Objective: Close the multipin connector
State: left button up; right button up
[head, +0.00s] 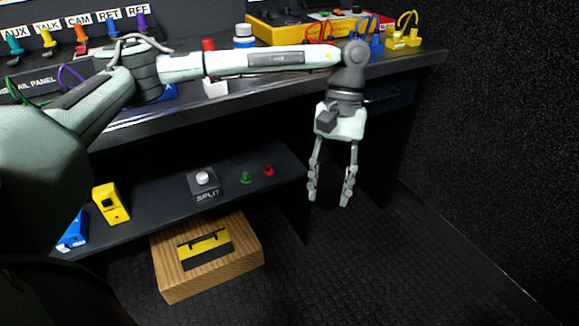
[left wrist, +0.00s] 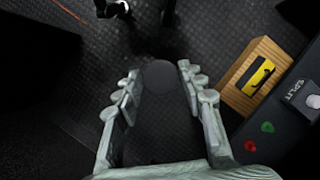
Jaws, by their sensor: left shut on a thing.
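My left gripper (head: 328,200) hangs pointing down in front of the desk's right part, above the dark floor. Its two fingers are apart. In the left wrist view the fingers (left wrist: 158,78) stand on either side of a dark round thing (left wrist: 160,77), on which the gripper is shut. This thing is hard to make out against the floor and does not show clearly in the head view. I cannot pick out a multipin connector with certainty in either view. My right gripper is not in view.
The desk (head: 410,62) carries a yellow case (head: 275,32) and coloured cables. The lower shelf (head: 150,192) holds a SPLIT box (head: 203,186), green (head: 246,178) and red (head: 268,170) pieces and a yellow device (head: 111,204). A wooden crate (head: 165,281) stands below. Floor is free at right.

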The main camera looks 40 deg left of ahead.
aim_at(244, 38)
jog(key=l+u, duration=0.2)
jog(key=u, duration=0.3)
jog(key=l+u, duration=0.15)
jog(key=u, duration=0.35)
jog(key=k+l+u, duration=0.1)
jog(key=u, duration=0.4)
